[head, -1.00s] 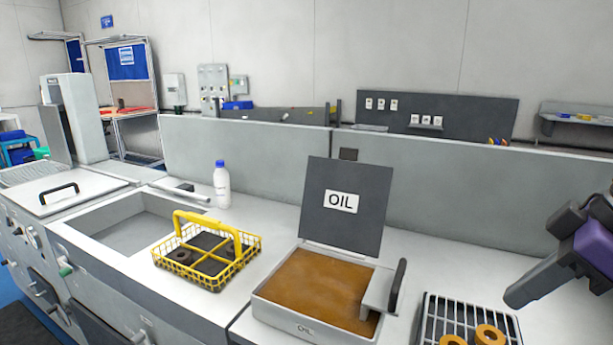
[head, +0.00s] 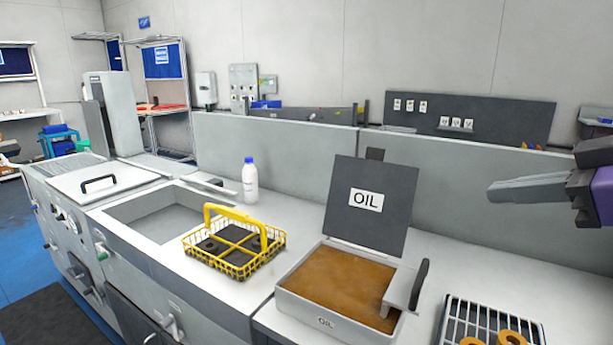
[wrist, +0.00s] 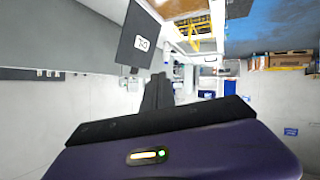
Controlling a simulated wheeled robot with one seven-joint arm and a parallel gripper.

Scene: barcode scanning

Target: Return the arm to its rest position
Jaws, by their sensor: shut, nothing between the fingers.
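My gripper (head: 492,191) is at the right of the head view, raised above the counter and pointing left. Its fingers are together, with nothing between them. The closed fingers also show in the wrist view (wrist: 157,92), beyond the purple gripper body. My gripper is apart from everything on the counter.
An open oil box (head: 345,315) stands on the counter with its dark lid (head: 368,205) upright. A yellow wire basket (head: 235,262) holds dark rings at the sink's edge. A white bottle (head: 250,182) stands behind. A rack (head: 480,318) with orange rings sits front right.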

